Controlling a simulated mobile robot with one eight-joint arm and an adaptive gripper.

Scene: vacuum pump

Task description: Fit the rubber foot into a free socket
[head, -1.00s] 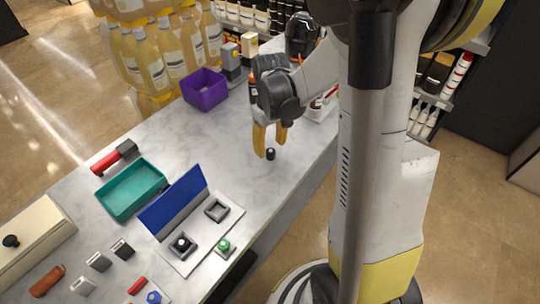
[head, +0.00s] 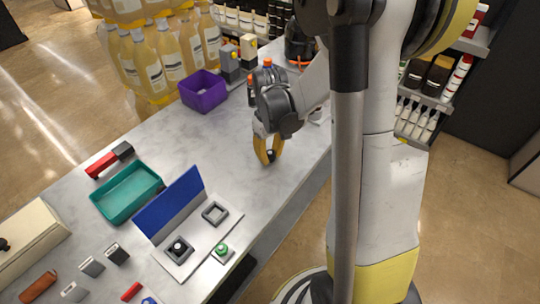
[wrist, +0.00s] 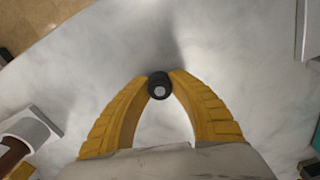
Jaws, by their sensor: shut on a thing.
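The rubber foot (wrist: 159,86) is a small black cylinder with a pale centre. It is pinched between the two yellow fingertips of my gripper (wrist: 160,76), seen in the wrist view. In the head view the rubber foot (head: 271,155) shows dark between the fingers of my gripper (head: 268,158), low over or on the marble table; I cannot tell which. A white plate carries two square grey sockets. The far socket (head: 215,213) looks empty. The near socket (head: 179,249) has a dark piece with a white top in it.
A blue upright panel (head: 168,203) stands along the plate's left side. A green button (head: 222,250) sits by its front right. The table between gripper and plate is clear.

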